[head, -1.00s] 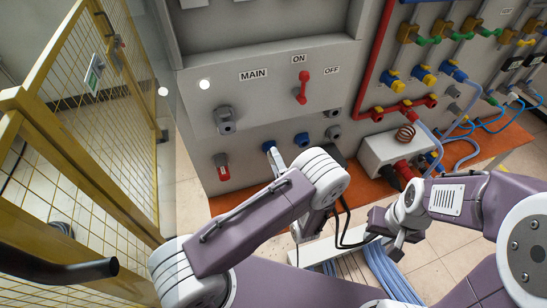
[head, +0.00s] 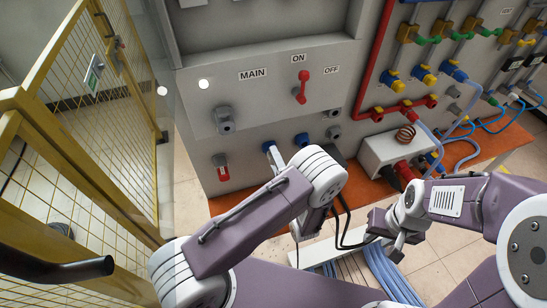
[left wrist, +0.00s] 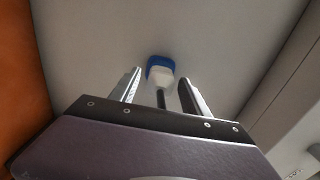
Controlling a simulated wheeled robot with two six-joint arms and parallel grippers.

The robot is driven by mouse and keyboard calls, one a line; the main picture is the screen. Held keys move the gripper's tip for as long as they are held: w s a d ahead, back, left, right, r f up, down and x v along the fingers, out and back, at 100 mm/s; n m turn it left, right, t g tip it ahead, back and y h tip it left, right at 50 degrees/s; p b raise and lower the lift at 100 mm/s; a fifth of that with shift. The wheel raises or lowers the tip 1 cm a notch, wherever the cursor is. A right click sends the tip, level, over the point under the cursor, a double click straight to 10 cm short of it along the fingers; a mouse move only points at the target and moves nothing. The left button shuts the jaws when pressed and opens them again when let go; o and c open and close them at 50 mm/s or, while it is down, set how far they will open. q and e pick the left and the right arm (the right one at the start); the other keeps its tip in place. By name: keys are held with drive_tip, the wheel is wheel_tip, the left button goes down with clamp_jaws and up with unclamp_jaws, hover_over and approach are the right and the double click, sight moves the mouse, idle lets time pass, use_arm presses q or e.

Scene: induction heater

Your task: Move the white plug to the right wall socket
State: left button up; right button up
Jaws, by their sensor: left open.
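The white plug (left wrist: 161,75) shows in the left wrist view, with its head at a blue wall socket (left wrist: 160,61) and a black cable trailing from it. My left gripper (left wrist: 159,80) is open, with one finger on each side of the plug and gaps visible. In the head view, one blue socket (head: 268,146) is on the grey panel just beyond my left arm, which hides most of the plug area. Another blue socket (head: 301,140) is to its right. My right gripper (head: 383,226) is at the lower right, away from the panel; its jaws are unclear.
The grey panel (head: 262,100) carries a red MAIN lever (head: 301,88), a grey socket (head: 224,121) and a red one (head: 222,169). A white box (head: 383,150) stands on the orange surface at right. A yellow mesh fence (head: 75,150) is at left.

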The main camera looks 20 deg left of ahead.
idle(0.5)
use_arm(q)
clamp_jaws()
drive_tip(key=shift+s+d+f, duration=0.1)
drive_tip(key=shift+s+d, duration=0.05)
drive_tip(key=shift+b+v, duration=0.35)
drive_tip(key=shift+v, duration=2.5)
